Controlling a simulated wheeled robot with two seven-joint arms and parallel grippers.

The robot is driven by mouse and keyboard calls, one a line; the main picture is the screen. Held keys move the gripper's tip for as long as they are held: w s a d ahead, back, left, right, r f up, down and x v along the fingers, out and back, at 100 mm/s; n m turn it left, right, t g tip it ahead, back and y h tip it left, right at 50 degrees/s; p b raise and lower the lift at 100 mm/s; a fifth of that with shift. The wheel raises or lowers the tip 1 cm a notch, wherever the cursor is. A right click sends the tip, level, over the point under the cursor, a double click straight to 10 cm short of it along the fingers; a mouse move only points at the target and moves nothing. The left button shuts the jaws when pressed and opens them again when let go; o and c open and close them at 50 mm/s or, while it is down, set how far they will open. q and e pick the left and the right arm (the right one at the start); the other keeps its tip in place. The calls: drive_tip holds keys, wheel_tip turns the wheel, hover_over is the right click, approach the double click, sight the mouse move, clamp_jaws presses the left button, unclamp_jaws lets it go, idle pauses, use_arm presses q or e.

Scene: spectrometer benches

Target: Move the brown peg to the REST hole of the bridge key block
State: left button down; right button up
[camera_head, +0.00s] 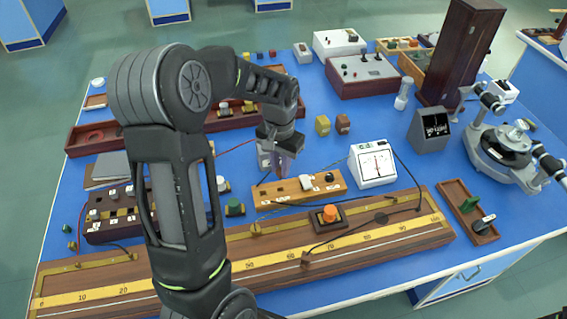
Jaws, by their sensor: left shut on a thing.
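The bridge key block (318,193) is a light wooden block with small white labels, in the middle of the blue bench. A white knob and a black knob stand on its right half. My left gripper (279,170) reaches down over the left half of the block. It is shut on the brown peg, which is mostly hidden between the fingers. I cannot tell whether the peg's lower end is in a hole or just above the block. The hole labels are too small to read. My right gripper is not in view.
A white meter (373,164) stands just right of the block. A long wooden metre bridge (380,240) with an orange-knobbed jockey (329,215) runs in front. A dark box with plugs (112,212) lies to the left. Thin wires cross near the block.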

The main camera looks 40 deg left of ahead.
sight(280, 178)
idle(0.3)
use_arm(q)
drive_tip(key=shift+f, duration=0.15)
drive_tip(key=shift+f+b, duration=2.4)
drive_tip(key=shift+f, duration=0.75)
drive_tip(key=c, duration=1.3)
unclamp_jaws()
drive_tip(key=shift+o, duration=0.2)
